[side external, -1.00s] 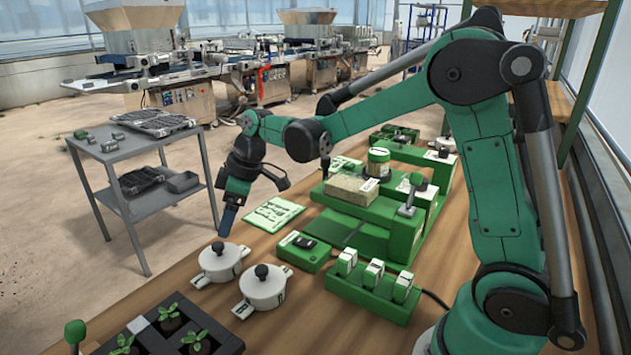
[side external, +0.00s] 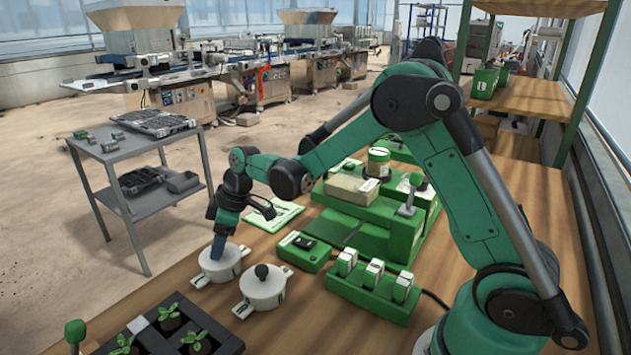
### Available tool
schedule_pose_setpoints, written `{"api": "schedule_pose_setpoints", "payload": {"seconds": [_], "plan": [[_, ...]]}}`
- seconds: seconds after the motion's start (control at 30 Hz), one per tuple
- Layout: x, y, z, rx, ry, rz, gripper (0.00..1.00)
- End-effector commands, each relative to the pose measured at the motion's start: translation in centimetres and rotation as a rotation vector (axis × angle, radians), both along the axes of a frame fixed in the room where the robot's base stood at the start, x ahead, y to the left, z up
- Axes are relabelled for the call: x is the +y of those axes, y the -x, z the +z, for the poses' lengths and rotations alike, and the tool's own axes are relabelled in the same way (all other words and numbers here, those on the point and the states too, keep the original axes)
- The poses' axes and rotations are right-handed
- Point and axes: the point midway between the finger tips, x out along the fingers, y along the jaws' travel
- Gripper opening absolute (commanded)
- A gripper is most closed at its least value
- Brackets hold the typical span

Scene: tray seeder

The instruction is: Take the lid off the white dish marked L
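Two white lidded dishes stand near the table's front left edge. The left dish (side external: 222,272) has its lid on, and my gripper (side external: 218,246) points down at the lid's middle, where its fingers hide the black knob. I cannot tell whether the fingers are open or closed around the knob. The right dish (side external: 262,298) also has its lid on, with a black knob (side external: 262,271) in plain view. The marks on the dishes are too small to read, so I cannot tell which one is L.
A seedling tray (side external: 133,327) lies in front of the dishes. A green switch box (side external: 305,252) and a green rack of labelled blocks (side external: 368,290) stand to the right. A green-and-white card (side external: 275,216) lies behind. A grey cart (side external: 150,195) stands off the table.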

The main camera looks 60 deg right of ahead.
Motion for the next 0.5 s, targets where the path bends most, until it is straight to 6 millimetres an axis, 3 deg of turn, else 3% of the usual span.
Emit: {"api": "schedule_pose_setpoints", "payload": {"seconds": [0.03, 0.1, 0.13, 0.5], "plan": [[0.00, 0.00, 0.01, 0.000, 0.000, 0.000, 0.25], [0.00, 0.00, 0.01, 0.000, 0.000, 0.000, 0.05], [0.00, 0.00, 0.01, 0.000, 0.000, 0.000, 0.00], [-0.01, -0.01, 0.29, 0.000, 0.000, 0.000, 0.00]]}}
